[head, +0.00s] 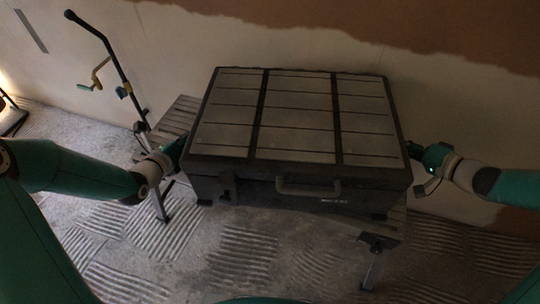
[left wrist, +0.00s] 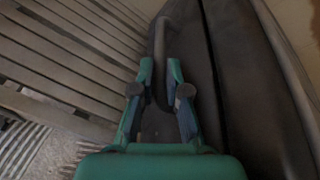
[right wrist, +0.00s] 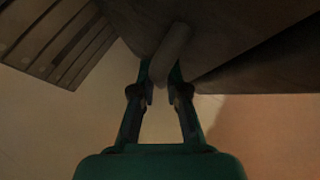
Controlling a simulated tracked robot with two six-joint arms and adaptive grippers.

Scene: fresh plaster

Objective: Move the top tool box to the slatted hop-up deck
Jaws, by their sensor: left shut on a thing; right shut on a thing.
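One dark tool box (head: 298,117) with grey lid panels and a front handle (head: 308,187) is in the middle of the head view. It is over the slatted hop-up deck (head: 398,222), whose slats show at its left and lower right. I cannot tell whether its underside touches the slats. My left gripper (head: 178,150) is shut on the box's left side handle (left wrist: 160,45). My right gripper (head: 414,150) is shut on its right side handle (right wrist: 171,50). The deck's slats also show in the left wrist view (left wrist: 62,52) and right wrist view (right wrist: 58,40).
A black pole (head: 100,45) with a yellow fitting stands against the wall at left. The plaster wall (head: 300,40) is close behind the box. The floor (head: 240,255) has ridged patches, and the part in front is clear. A deck leg (head: 371,270) stands at lower right.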

